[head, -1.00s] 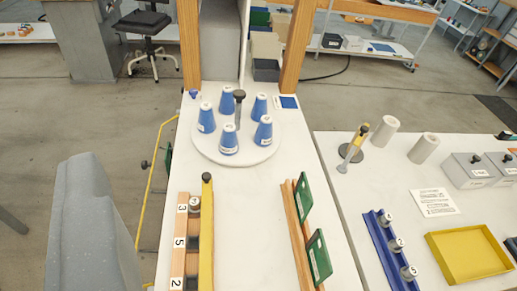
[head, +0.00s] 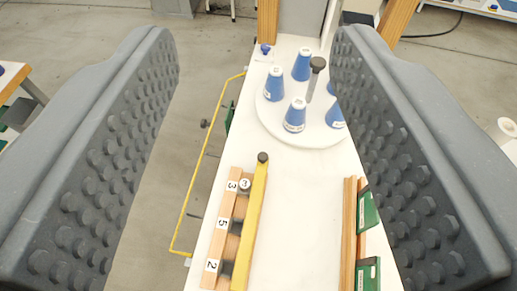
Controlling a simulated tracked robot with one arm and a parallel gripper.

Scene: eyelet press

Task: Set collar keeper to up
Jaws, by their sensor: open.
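A yellow bar with a dark knob (head: 251,222), which looks like the collar keeper, runs along the right side of a wooden rack (head: 227,237) numbered 3, 5 and 2. It appears to lie low along the rack; its exact angle is hard to tell. A grey collar marked 3 (head: 244,185) sits in the slot by label 3. Darker shapes in the other slots are partly hidden by the bar. My gripper (head: 252,75) is open and empty. Its two studded grey jaws frame the view, with the rack showing between them, apart from both.
A round white turntable (head: 272,118) with several blue cones stands beyond the rack, partly behind the right jaw. A wooden rail (head: 349,235) with green plates is to the right. A thin yellow rod frame (head: 201,150) runs along the bench's left edge. The bench middle (head: 300,205) is clear.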

